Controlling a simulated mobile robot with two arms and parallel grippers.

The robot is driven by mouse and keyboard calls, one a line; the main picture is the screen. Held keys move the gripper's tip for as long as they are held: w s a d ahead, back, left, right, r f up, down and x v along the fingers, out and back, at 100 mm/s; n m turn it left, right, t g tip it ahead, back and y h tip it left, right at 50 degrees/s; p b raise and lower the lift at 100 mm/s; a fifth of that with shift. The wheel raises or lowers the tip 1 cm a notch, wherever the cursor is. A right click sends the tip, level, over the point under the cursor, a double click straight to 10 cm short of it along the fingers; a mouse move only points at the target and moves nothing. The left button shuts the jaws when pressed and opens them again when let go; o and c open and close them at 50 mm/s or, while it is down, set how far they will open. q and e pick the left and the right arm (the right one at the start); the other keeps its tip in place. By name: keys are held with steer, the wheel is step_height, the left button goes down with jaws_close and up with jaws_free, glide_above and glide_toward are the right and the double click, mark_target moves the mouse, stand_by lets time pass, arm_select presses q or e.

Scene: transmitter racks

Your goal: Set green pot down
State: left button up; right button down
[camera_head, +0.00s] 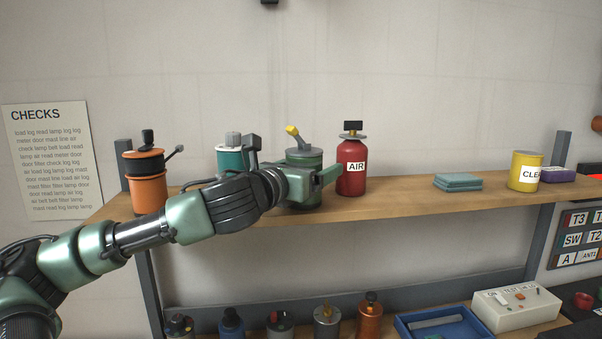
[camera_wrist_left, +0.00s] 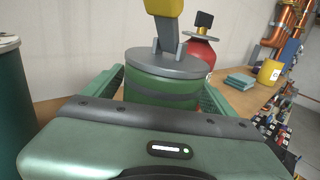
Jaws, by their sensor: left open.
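The green pot (camera_head: 304,158) stands on the upper wooden shelf (camera_head: 410,197), with a grey lid and a yellow-tipped lever on top. In the left wrist view the green pot (camera_wrist_left: 160,92) is upright between the fingers of my left gripper (camera_wrist_left: 162,86). One green finger is on each side of it, and the jaws are open. In the head view my left gripper (camera_head: 293,168) reaches in from the left at shelf height and hides part of the pot's body. Its base is mostly hidden. My right gripper is not in view.
A teal pot (camera_head: 231,158) stands close on the left, an orange pot (camera_head: 148,190) farther left. A red AIR bottle (camera_head: 352,168) is close on the right. Teal pads (camera_head: 457,182) and a yellow can (camera_head: 524,171) lie beyond a clear shelf stretch. Several small pots stand below.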

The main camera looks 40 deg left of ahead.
arm_select(q)
steer(key=shift+s+f+b, duration=0.1)
steer(key=shift+s+b, duration=0.2)
steer(key=shift+s, duration=0.05)
steer(key=s+d+b, duration=0.2)
steer(key=s+b, duration=0.3)
steer(key=s, duration=0.6)
steer(key=shift+d, duration=0.15)
